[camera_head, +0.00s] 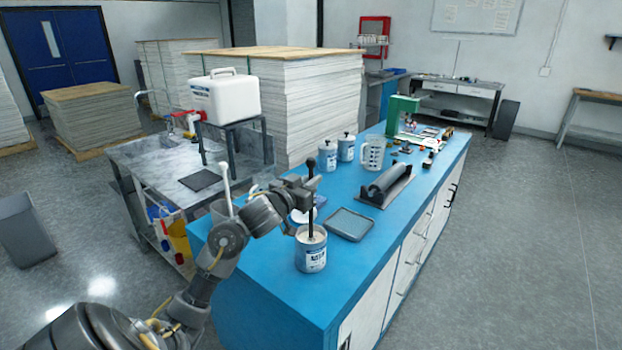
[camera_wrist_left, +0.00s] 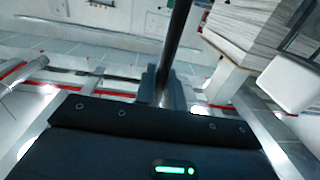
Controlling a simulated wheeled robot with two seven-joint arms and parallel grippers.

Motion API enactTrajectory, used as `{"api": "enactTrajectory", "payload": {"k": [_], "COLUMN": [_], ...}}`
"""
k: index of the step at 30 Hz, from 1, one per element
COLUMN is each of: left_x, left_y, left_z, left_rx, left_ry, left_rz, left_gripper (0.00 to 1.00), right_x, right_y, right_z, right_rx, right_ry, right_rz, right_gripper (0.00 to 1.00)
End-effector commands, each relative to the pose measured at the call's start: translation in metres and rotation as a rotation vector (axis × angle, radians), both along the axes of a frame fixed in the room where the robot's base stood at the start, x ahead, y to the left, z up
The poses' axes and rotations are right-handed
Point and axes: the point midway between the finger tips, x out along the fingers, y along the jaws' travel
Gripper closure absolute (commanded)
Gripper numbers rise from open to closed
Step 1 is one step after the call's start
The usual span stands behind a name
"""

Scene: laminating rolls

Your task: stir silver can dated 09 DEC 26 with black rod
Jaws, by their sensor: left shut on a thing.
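A silver can (camera_head: 311,256) with a blue-and-white label stands open near the front end of the blue bench; its date is too small to read. My left gripper (camera_head: 311,187) is shut on a black rod (camera_head: 311,220) above the can. The rod stands nearly upright and its lower end goes into the can's mouth, so its tip is hidden. In the left wrist view the black rod (camera_wrist_left: 178,45) runs up from between the gripper fingers (camera_wrist_left: 163,92). My right gripper does not show.
Behind the can lie a grey-blue tray (camera_head: 349,224) and a roller on a dark stand (camera_head: 388,186). The bench's front right corner is clear.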

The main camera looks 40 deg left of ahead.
Motion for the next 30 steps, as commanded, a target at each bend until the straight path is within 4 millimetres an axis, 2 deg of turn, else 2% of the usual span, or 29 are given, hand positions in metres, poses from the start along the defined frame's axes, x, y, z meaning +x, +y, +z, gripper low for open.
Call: {"api": "enactTrajectory", "payload": {"k": [1, 15, 21, 30], "left_x": [0.0, 0.0, 0.0, 0.0], "left_y": [0.0, 0.0, 0.0, 0.0], "left_z": [-0.009, -0.052, -0.065, -0.071], "left_rx": [-0.001, -0.001, -0.002, 0.0], "left_ry": [0.0, 0.0, -0.001, -0.001], "left_rz": [0.0, 0.0, 0.0, 0.0], "left_gripper": [1.0, 1.0, 1.0, 1.0], "right_x": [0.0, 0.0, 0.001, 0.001], "right_y": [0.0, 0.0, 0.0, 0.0], "right_z": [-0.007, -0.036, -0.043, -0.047], "right_rx": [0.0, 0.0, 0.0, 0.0], "right_ry": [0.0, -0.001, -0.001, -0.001], "right_rz": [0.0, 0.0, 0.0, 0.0], "right_gripper": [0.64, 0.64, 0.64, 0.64]}}
